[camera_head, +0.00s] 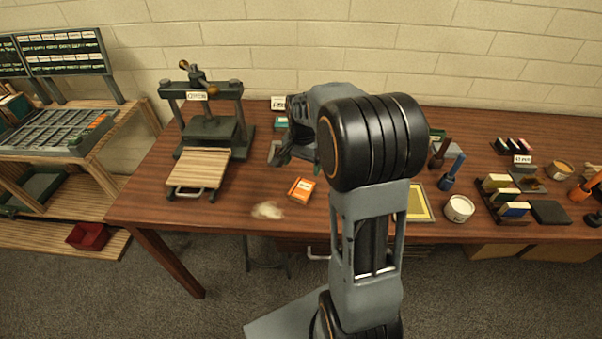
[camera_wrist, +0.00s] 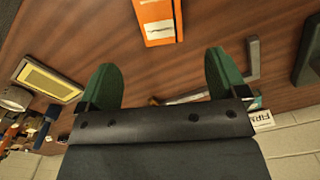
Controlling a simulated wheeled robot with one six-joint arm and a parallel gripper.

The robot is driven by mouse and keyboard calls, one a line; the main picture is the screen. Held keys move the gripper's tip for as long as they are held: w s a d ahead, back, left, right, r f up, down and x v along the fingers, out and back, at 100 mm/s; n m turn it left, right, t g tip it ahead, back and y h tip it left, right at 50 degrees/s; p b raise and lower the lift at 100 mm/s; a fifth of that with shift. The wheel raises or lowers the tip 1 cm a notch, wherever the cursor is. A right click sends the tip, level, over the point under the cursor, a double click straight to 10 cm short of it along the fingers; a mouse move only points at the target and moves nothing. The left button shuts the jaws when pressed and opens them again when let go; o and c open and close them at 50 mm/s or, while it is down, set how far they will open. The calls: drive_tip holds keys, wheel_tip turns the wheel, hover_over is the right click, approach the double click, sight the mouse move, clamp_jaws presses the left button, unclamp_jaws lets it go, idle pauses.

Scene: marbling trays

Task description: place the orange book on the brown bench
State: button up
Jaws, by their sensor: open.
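The orange book (camera_head: 301,190) lies on the brown bench (camera_head: 235,185), right of the press and near the front edge. It has a pale label, and it also shows at the top of the wrist view (camera_wrist: 156,13), cut off by the frame. My gripper (camera_head: 292,157) is over the bench, behind the book in the head view and partly hidden by my arm. In the wrist view its two green fingers (camera_wrist: 161,82) are spread apart with nothing held between them. The book is beyond the fingertips, apart from them.
An iron press (camera_head: 210,130) with a slatted wooden bed (camera_head: 200,170) stands on the left. A pale patch (camera_head: 267,210) lies left of the book. A yellow framed panel (camera_head: 418,203), a white tub (camera_head: 459,208) and racks of small blocks (camera_head: 505,198) are on the right.

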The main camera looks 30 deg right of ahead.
drive_tip(key=s+a+r+n+t, duration=0.2)
drive_tip(key=s+a+n, duration=0.3)
drive_tip(key=s, duration=0.3)
drive_tip(key=s+a+r+n+t, duration=0.2)
drive_tip(key=s+a+r+n, duration=0.2)
drive_tip(key=s, duration=0.4)
drive_tip(key=shift+a+r+n, duration=0.25)
drive_tip(key=shift+a+n, duration=0.15)
drive_tip(key=shift+n, duration=0.4)
drive_tip(key=shift+s, duration=0.1)
drive_tip(key=shift+c, duration=0.5)
